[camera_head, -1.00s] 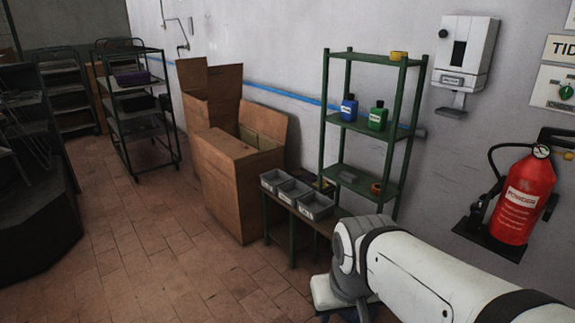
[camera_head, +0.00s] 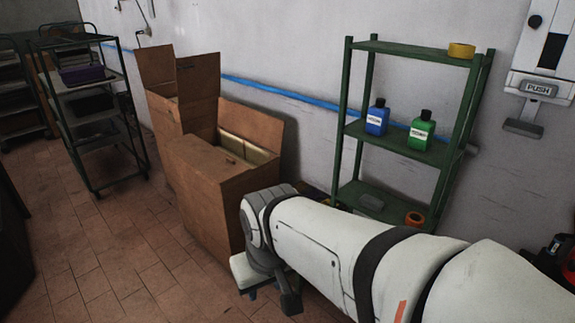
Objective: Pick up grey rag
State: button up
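A small grey item (camera_head: 371,201), which looks like the grey rag, lies on the bottom board of the green shelf, left of an orange roll (camera_head: 414,219). It is too small to make out folds. My arm reaches in from the lower right, in front of the shelf's foot. The end of my arm with my gripper (camera_head: 258,280) hangs low in front of the cardboard boxes, left of the shelf and well apart from the grey item. The fingers cannot be made out clearly.
A dark rack (camera_head: 92,120) stands farther left. Tiled floor (camera_head: 95,250) is free at front left.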

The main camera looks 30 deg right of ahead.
aim_at(376, 205)
jog(key=z, duration=0.75)
jog(key=i, duration=1.2)
jog(key=z, duration=1.05)
jog(key=k, duration=0.65)
jog(key=z, duration=0.15)
jog(key=i, duration=0.7)
jog(key=u, duration=0.15)
